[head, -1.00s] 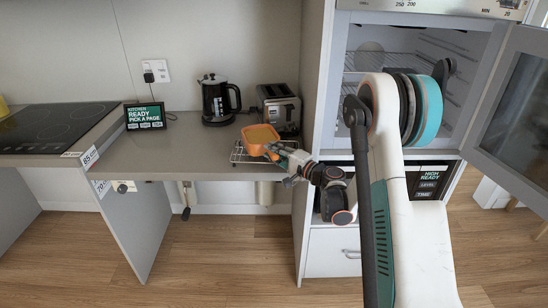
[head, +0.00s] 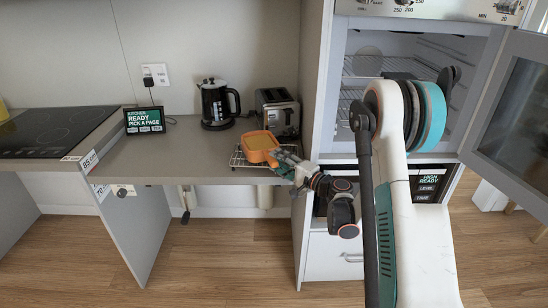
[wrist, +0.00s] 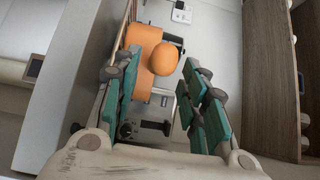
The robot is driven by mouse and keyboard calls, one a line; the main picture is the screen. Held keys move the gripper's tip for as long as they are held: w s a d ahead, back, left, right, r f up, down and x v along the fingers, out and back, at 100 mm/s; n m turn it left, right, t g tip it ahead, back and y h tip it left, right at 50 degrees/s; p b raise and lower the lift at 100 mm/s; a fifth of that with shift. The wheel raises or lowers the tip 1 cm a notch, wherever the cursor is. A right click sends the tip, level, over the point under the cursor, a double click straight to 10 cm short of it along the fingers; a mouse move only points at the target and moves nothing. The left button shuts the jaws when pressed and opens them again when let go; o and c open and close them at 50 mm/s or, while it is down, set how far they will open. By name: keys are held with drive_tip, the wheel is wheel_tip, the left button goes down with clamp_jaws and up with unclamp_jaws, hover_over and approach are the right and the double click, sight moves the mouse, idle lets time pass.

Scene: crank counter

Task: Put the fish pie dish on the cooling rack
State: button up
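The fingers are spread with a clear gap around the handle. The rack's right part is hidden by the dish and gripper.
A toaster (head: 277,110) and a black kettle (head: 217,103) stand behind the rack. A small display (head: 145,120) and a hob (head: 50,130) are to the left. The tall oven cabinet with its open door (head: 515,110) is at right. Counter left of the rack is clear.

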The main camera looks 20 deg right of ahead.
drive_tip(key=v, duration=0.9)
drive_tip(key=shift+b, duration=0.35)
drive_tip(key=s+a+r+n+g+h, duration=0.1)
drive_tip(key=s+a+r+n+g, duration=0.3)
drive_tip(key=s+a+r, duration=0.3)
drive_tip(key=s+a+r+n+g+h, duration=0.1)
drive_tip(key=s+a+r+n+g, duration=0.3)
drive_tip(key=a, duration=0.6)
drive_tip(key=s+a+r+n+h, duration=0.1)
drive_tip(key=s+r+n+h, duration=0.15)
drive_tip(key=s, duration=0.85)
drive_tip(key=s+d+f+n+h, duration=0.2)
drive_tip(key=s+d+h, duration=0.2)
drive_tip(key=s, duration=0.6)
drive_tip(key=shift+d+f+g, duration=0.3)
drive_tip(key=shift+d+f, duration=0.05)
drive_tip(key=shift+d, duration=0.35)
